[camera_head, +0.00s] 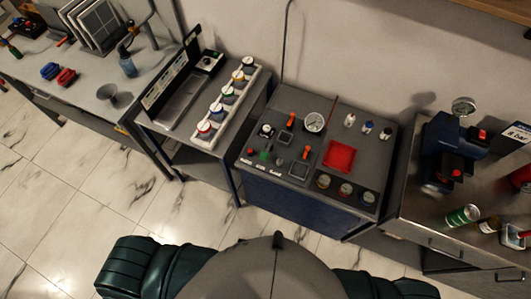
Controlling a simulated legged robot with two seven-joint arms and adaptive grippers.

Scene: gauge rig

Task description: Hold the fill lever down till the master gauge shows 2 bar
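I cannot tell for sure which is the master gauge, and neither reading is legible. I cannot tell which is the fill lever. Neither gripper shows.
A side table with a white rack of pots (226,104) stands left. A green can (463,216) lies on the right bench. Tiled floor (100,170) is clear.

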